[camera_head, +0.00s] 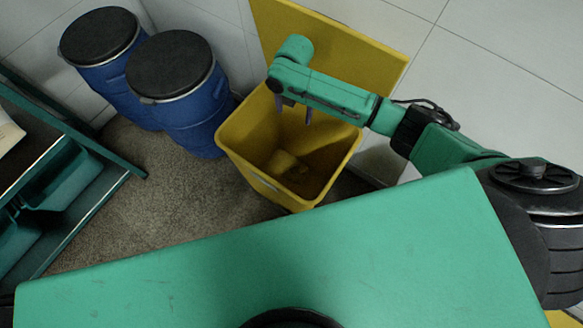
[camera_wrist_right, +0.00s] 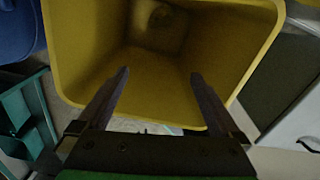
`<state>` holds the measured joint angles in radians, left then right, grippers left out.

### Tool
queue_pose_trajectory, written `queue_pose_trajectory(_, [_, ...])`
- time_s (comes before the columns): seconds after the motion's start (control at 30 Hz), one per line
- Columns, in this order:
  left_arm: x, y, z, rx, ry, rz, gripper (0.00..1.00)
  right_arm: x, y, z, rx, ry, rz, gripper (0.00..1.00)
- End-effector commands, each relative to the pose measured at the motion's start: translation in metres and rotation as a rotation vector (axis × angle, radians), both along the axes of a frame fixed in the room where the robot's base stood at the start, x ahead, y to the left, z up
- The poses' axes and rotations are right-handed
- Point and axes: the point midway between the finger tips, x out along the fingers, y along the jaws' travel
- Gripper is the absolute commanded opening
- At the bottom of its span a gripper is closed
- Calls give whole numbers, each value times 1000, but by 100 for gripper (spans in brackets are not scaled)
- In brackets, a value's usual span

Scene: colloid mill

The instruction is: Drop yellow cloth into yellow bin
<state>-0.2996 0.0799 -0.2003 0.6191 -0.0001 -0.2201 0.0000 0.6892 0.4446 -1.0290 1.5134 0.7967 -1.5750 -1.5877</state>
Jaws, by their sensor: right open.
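The yellow bin (camera_head: 262,186) stands open on the floor, right of the blue drums. My right gripper (camera_head: 294,112) is over its opening, fingers pointing down, apart and with nothing between them. In the right wrist view the open fingers (camera_wrist_right: 160,74) reach over the bin (camera_wrist_right: 72,45). A crumpled yellow lump, which looks like the yellow cloth (camera_head: 282,162), lies at the bottom of the bin, apart from the fingers. It also shows dimly in the right wrist view (camera_wrist_right: 161,18). My left gripper is not in view.
A yellow upright panel (camera_head: 345,40), perhaps the bin's lid, rises behind the bin. Two blue drums with black lids (camera_head: 178,65) stand to the left. A shelf with green bins (camera_head: 65,180) is at far left. Carpet (camera_head: 180,205) is clear between shelf and bin.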

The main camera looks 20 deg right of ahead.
Motion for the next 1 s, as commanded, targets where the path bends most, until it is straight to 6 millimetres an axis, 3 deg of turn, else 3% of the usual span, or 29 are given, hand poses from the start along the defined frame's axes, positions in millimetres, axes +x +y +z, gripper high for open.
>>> queue_pose_trajectory(0.17, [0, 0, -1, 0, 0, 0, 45, 0, 0, 2, 1, -1, 0, 100])
queue_pose_trajectory(0.27, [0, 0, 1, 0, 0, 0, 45, 1, 1, 16, 2, -3, 1, 100])
queue_pose_trajectory(0.6, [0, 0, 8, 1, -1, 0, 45, 1, 0, 112, 1, -5, 1, 100])
queue_pose_trajectory(0.7, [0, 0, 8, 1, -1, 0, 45, 0, 0, 132, 0, -3, 0, 100])
queue_pose_trajectory(0.83, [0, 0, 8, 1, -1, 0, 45, 0, 0, 144, 0, -1, 0, 100])
queue_pose_trajectory(1.0, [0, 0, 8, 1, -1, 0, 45, 0, 0, 145, 0, 0, 0, 100])
